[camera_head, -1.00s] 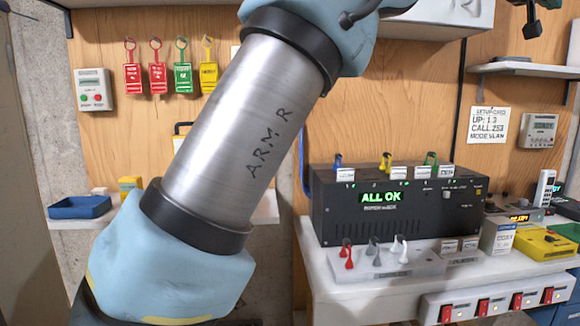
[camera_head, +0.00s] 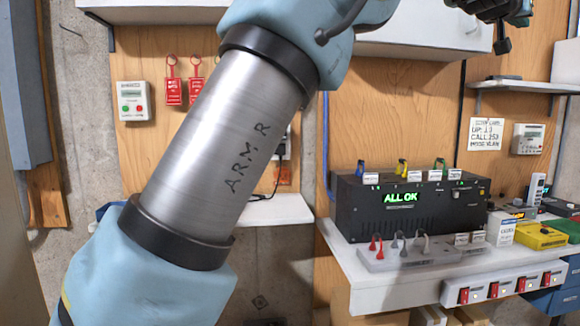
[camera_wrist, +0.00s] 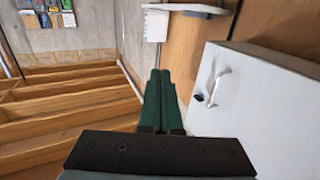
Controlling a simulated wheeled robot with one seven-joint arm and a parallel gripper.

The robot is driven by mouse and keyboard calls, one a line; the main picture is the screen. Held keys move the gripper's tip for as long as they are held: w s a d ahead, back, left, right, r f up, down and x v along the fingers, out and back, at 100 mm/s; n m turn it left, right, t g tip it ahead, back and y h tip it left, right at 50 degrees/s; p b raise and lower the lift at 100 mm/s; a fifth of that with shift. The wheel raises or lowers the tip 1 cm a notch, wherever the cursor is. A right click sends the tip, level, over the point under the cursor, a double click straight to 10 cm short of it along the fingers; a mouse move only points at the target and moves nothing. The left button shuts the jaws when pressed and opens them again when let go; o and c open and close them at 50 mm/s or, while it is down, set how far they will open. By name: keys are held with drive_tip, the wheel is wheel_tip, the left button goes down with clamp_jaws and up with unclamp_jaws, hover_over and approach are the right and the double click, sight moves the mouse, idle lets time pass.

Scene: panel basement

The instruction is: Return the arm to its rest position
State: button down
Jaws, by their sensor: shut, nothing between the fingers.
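My arm, marked "ARM R", crosses the left half of the head view. My gripper (camera_wrist: 160,78) shows in the wrist view with its two green fingers together, shut and empty. In the wrist view it points toward a wall corner, between wooden steps or slats (camera_wrist: 65,105) on the left and a pale cabinet door with a handle (camera_wrist: 265,110) on the right. In the head view only a dark part of my wrist end shows at the top right corner; the fingertips cannot be made out there.
A black box reading "ALL OK" (camera_head: 410,212) stands on a white bench (camera_head: 345,262), with small clips (camera_head: 400,240) in front. Red switches (camera_head: 510,286) line the bench front. A wall cabinet (camera_head: 420,30) hangs above; a shelf (camera_head: 525,87) is at right. Red tags (camera_head: 173,88) hang behind my arm.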

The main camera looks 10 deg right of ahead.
drive_tip(key=w+a+f+n+t+y, duration=0.25)
drive_tip(key=w+a+f+y, duration=0.25)
drive_tip(key=w+a+f, duration=0.95)
drive_tip(key=w+a+f+n+g+y, duration=0.1)
drive_tip(key=w+a+f+n+y, duration=0.2)
drive_tip(key=a+f, duration=0.5)
drive_tip(key=w+a+f+n+g+y, duration=0.1)
drive_tip(key=w+a+f+y, duration=0.1)
drive_tip(key=w+a+f, duration=0.45)
drive_tip(key=s+a+f+n+g+y, duration=0.15)
drive_tip(key=s+a+f, duration=0.35)
drive_tip(key=a, duration=0.5)
drive_tip(key=s+a+f+n+g+y, duration=0.1)
drive_tip(key=s+a+f+y, duration=0.15)
drive_tip(key=a+f, duration=0.7)
drive_tip(key=s+a+f+n+g+y, duration=0.1)
drive_tip(key=s+a+f, duration=0.4)
drive_tip(key=a, duration=0.7)
drive_tip(key=s+a+f+n+g, duration=0.1)
drive_tip(key=s+a+f, duration=0.1)
drive_tip(key=s+a, duration=0.2)
drive_tip(key=s+a+f+n+g+y, duration=0.1)
drive_tip(key=s+a+f, duration=0.2)
drive_tip(key=s, duration=0.4)
drive_tip(key=shift+s+a+f, duration=0.2)
drive_tip(key=shift+a+f, duration=0.05)
drive_tip(key=shift+a, duration=0.2)
